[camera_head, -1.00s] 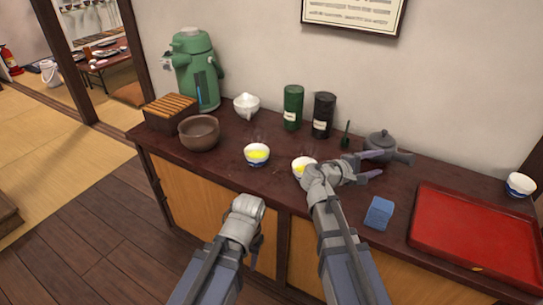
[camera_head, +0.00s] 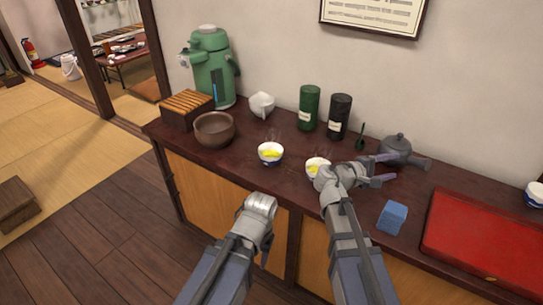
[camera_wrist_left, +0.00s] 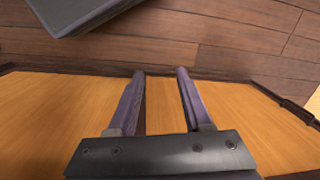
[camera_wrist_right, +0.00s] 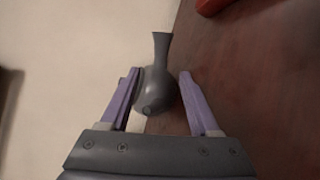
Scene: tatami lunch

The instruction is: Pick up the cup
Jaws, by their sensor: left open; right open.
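A white cup with yellow-green liquid (camera_head: 270,153) stands upright at the counter's front. A second such cup (camera_head: 313,166) stands to its right, partly hidden behind my right wrist. A third white and blue cup (camera_head: 536,195) is cut off at the right edge. My right gripper (camera_head: 386,169) is open above the counter, right of the second cup and close to the dark teapot (camera_head: 397,145). In the right wrist view the teapot (camera_wrist_right: 158,88) appears between the open fingers, not gripped. My left gripper (camera_wrist_left: 160,73) is open and empty, facing the wooden cabinet front.
The dark counter holds a brown bowl (camera_head: 214,130), a slatted wooden box (camera_head: 187,108), a green air pot (camera_head: 210,68), a white pourer (camera_head: 262,105), green (camera_head: 309,108) and black (camera_head: 339,117) canisters, a blue cloth block (camera_head: 392,217) and a red tray (camera_head: 483,245).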

